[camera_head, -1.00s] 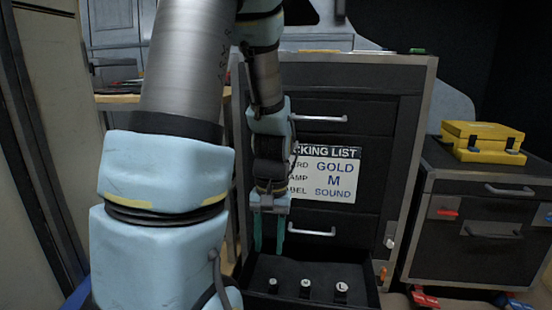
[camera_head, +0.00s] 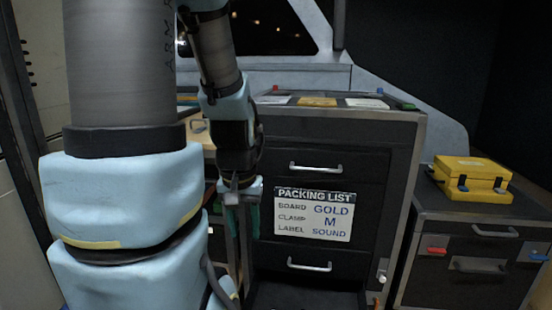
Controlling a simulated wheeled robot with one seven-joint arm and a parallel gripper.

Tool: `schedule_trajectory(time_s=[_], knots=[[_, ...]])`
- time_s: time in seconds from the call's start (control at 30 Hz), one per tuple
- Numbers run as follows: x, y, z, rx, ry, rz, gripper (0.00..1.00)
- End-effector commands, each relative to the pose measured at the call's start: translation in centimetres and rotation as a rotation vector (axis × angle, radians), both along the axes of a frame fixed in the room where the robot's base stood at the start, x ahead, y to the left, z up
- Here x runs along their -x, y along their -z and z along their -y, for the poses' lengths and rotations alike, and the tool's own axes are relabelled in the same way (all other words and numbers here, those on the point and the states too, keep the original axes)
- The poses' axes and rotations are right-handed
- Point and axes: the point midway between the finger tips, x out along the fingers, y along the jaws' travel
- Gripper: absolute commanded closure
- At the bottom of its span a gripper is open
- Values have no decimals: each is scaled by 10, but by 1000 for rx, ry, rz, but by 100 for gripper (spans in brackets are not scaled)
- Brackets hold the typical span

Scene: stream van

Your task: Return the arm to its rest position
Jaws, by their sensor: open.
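My gripper (camera_head: 243,222) hangs fingers down in front of the left side of the dark drawer cabinet (camera_head: 395,165). Its two teal fingers are apart, with nothing seen between them. My arm fills the left of the view, with its upper links crossing in front of the cabinet's left edge. The packing list (camera_head: 314,214) on the cabinet front reads board GOLD, clamp M, label SOUND. The open bottom drawer (camera_head: 300,296) shows only at the lower edge, and its contents are out of view.
A lower dark cabinet (camera_head: 470,255) at the right carries a yellow case (camera_head: 472,180). Cards and a yellow item (camera_head: 317,102) lie on the drawer cabinet's top. A wooden surface (camera_head: 200,138) is behind my arm. The van window (camera_head: 275,28) is at the back.

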Motion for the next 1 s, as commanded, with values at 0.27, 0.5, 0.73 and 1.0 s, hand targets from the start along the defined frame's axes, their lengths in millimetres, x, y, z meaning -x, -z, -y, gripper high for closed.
schedule_trajectory(time_s=[0.27,0.5,0.73,1.0], knots=[[0,-107,0,0,0,-1,55],[0,-182,0,0,0,-1,55],[0,-234,0,0,0,-1,55],[0,-245,0,0,0,-1,55]])
